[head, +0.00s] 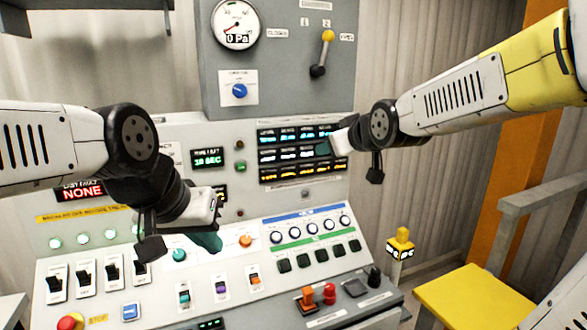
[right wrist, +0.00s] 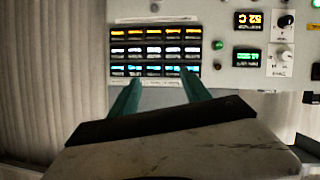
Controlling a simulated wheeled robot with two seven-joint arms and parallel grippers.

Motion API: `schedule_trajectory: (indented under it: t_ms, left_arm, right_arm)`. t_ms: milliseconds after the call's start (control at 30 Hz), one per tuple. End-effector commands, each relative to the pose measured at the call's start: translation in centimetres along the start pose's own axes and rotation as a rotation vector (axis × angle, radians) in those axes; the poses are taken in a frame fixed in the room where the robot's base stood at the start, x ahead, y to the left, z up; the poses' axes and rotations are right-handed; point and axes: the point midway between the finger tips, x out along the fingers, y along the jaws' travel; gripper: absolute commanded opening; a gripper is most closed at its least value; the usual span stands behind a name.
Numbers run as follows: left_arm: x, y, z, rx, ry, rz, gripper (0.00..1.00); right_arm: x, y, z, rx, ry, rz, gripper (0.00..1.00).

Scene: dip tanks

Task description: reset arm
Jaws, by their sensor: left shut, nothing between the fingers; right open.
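My left arm comes in from the left in the head view. Its gripper (head: 207,241) has teal fingers, close together with nothing seen between them, in front of the lower sloping part of the control panel (head: 215,128). My right arm comes in from the upper right. Its gripper (head: 323,149) is in front of the lit display grid (head: 290,134). In the right wrist view the two teal fingers of this gripper (right wrist: 158,86) stand apart and empty, over the lower edge of the same grid (right wrist: 155,50).
A red stop button (head: 70,322), switches (head: 84,276) and knobs (head: 310,232) cover the sloping console below my left gripper. A gauge (head: 236,22) and a lever (head: 322,55) are above. A yellow platform (head: 472,300) with a grey rail is at lower right.

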Motion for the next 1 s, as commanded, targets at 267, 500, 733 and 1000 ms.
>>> schedule_trajectory:
  t_ms: [267, 500, 733, 1000]
  left_arm:
    - [0.0, 0.0, 0.0, 0.000, 0.000, 0.000, 0.00]
    - [0.0, 0.0, 0.0, 0.000, 0.000, 0.000, 0.00]
    - [0.0, 0.0, 0.0, 0.000, 0.000, 0.000, 0.00]
    - [0.0, 0.0, 0.0, 0.000, 0.000, 0.000, 0.00]
  right_arm:
    - [-11.2, -2.6, 11.2, 0.313, -0.378, -0.026, 0.56]
    - [-17.0, -5.9, 16.6, 0.457, -0.575, -0.041, 0.56]
    - [-18.0, -6.6, 17.6, 0.481, -0.614, -0.044, 0.56]
    - [-18.0, -6.6, 17.5, 0.479, -0.612, -0.045, 0.56]
